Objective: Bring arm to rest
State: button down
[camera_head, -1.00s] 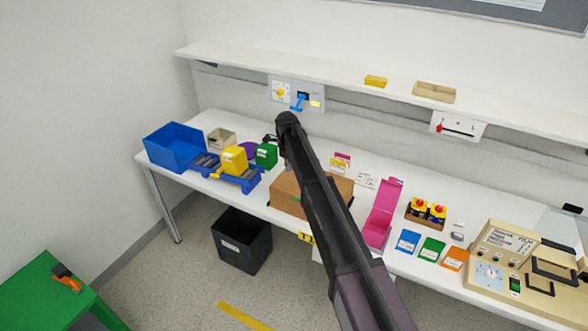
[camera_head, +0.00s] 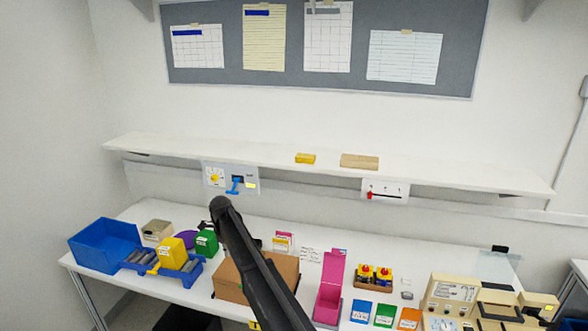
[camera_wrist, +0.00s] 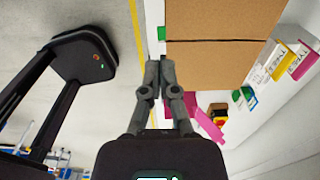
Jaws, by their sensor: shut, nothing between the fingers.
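My gripper (camera_wrist: 155,75) shows in the wrist view with its two fingers together and nothing between them. It is over the front edge of the workbench, beside the cardboard box (camera_wrist: 222,60). In the head view my arm runs up from the bottom and ends in front of the bench's back part; the gripper itself is hidden there. The panel with a yellow rotary knob (camera_head: 215,177) and a blue handle (camera_head: 236,186) is on the wall under the shelf, above and apart from my arm's visible end.
The cardboard box (camera_head: 285,268) is partly behind my arm. A blue bin (camera_head: 103,246) and roller tray (camera_head: 178,268) stand left. A pink open box (camera_head: 329,290), red-yellow buttons (camera_head: 374,275) and a beige device (camera_head: 450,297) are right. The shelf (camera_head: 400,171) spans above.

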jog(key=s+d+f+n+b, duration=0.1)
jog(key=s+d+n, duration=0.45)
jog(key=d, duration=0.75)
jog(key=s+d+f+n+b, duration=0.2)
jog(key=s+d+n, duration=0.3)
jog(key=d, duration=0.8)
jog(key=s+d+f+n+b, duration=0.1)
jog(key=s+d+n, duration=0.2)
jog(key=s+d, duration=0.7)
jog(key=s+d+f+n+b, duration=0.1)
jog(key=s+d+n, duration=0.5)
jog(key=d, duration=0.6)
jog(key=shift+s+f+b, duration=0.3)
jog(key=shift+s, duration=0.8)
jog(key=shift+d, duration=0.1)
